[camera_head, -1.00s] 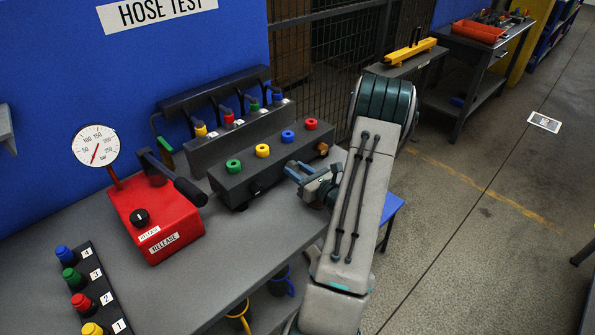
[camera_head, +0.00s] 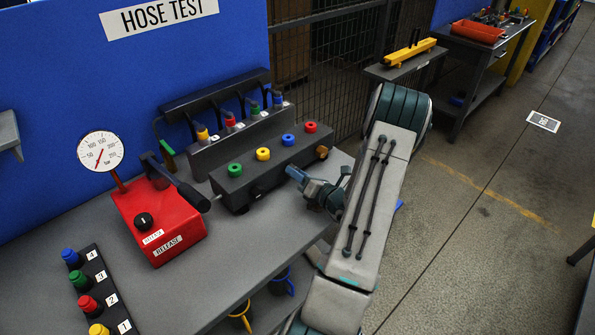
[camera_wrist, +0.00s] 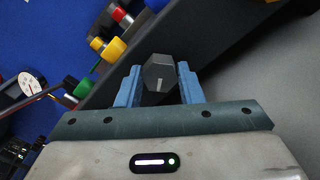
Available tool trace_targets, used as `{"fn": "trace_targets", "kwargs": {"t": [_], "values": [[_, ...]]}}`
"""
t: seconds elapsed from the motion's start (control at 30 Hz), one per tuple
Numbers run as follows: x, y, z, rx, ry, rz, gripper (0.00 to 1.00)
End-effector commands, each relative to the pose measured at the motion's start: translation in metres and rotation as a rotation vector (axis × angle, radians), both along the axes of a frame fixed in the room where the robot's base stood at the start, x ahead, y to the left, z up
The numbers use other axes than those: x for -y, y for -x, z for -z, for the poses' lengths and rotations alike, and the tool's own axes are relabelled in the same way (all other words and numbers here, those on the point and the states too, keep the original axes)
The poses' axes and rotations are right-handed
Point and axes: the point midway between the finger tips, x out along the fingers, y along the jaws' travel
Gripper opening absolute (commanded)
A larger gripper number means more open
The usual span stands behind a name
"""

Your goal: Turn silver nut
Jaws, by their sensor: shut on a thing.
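The silver nut (camera_wrist: 160,73), a dark grey hexagon with a pale mark on its face, sits between the two blue fingers of my gripper (camera_wrist: 158,86) in the wrist view. My gripper is shut on it. In the head view my gripper (camera_head: 296,175) is at the front of the dark block (camera_head: 238,187) with the coloured ring caps, near its right part. The nut is hidden there behind the fingers.
A brass fitting (camera_head: 322,152) sticks out at the block's right end, close to my gripper. A red gauge box (camera_head: 165,222) with a black lever stands to the left. The grey bench top (camera_head: 265,235) in front is clear.

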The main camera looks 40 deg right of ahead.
Motion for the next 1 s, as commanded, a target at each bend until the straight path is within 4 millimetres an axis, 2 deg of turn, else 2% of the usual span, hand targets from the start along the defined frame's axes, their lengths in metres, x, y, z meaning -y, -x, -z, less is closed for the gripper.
{"fn": "trace_targets", "kwargs": {"t": [0.5,0.73,1.0], "values": [[0.0016,0.0006,-0.0014,-0.035,-0.453,0.003,0.11],[0.0015,0.0006,-0.0002,-0.045,-0.579,0.003,0.11],[0.0015,0.0004,0.0012,-0.051,-0.648,0.001,0.11]]}}
